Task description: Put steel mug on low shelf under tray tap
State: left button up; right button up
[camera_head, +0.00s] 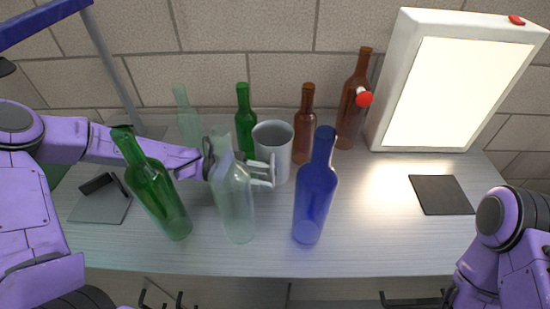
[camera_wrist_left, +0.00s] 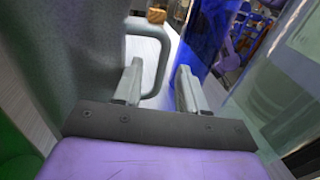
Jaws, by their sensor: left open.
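The grey steel mug (camera_head: 274,140) stands upright on the bench among the bottles, its handle toward the front. My left gripper (camera_head: 262,175) is open at the mug's handle side, partly behind a clear bottle. In the left wrist view the mug (camera_wrist_left: 75,60) fills the upper left. Its handle (camera_wrist_left: 163,60) shows between or just beyond the two fingertips of the left gripper (camera_wrist_left: 158,85); I cannot tell which. My right arm shows at the lower right, its gripper out of view. I cannot make out a low shelf or tray tap.
A clear bottle (camera_head: 236,205), a green bottle (camera_head: 160,200) and a blue bottle (camera_head: 315,200) stand in front. Green and brown bottles (camera_head: 304,125) stand behind. A lit panel (camera_head: 455,95) stands back right near a dark mat (camera_head: 440,195). The bench (camera_head: 390,240) is clear front right.

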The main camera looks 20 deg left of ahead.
pick_arm(q)
jog(key=shift+a, duration=0.15)
jog(key=c, duration=0.4)
grip_shut()
